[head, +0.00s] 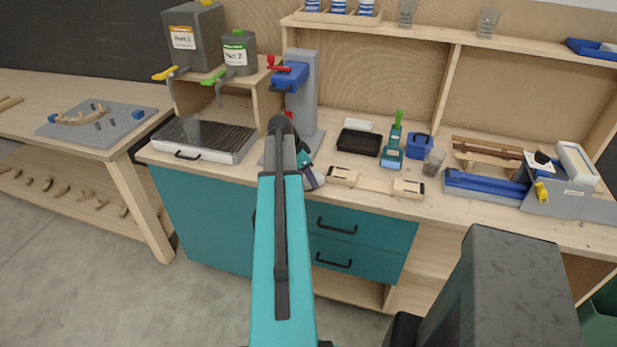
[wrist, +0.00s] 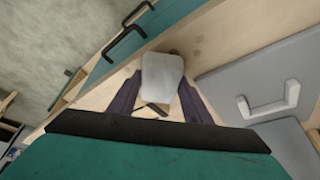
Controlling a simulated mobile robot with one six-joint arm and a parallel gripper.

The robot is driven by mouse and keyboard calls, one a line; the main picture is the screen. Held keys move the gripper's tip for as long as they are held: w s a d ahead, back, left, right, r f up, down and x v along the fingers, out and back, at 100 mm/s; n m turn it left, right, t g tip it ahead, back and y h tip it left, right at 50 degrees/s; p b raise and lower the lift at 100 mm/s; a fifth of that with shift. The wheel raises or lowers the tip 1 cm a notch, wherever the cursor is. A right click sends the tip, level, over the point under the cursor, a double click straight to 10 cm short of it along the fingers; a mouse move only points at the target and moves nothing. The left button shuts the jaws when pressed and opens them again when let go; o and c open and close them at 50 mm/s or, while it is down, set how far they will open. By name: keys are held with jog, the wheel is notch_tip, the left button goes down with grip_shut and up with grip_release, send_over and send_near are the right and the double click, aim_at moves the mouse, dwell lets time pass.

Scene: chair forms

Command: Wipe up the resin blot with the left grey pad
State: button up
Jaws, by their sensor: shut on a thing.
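My gripper (head: 313,178) is low at the front edge of the workbench, beside the vertical press, in the head view. In the wrist view its two dark purple fingers (wrist: 163,92) are closed on a pale grey, rounded block, which looks like the grey pad (wrist: 162,72). The pad is over or on pale wood near the bench edge; I cannot tell whether it touches. I cannot make out the resin blot in either view. No second pad can be picked out for sure.
A grey plate with a pale handle (wrist: 270,105) lies to the right in the wrist view. Teal drawers (head: 358,240) are below.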

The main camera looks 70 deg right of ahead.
jog(key=shift+f+b, duration=0.35)
jog(key=shift+f, duration=0.2)
jog(key=shift+d, duration=0.1)
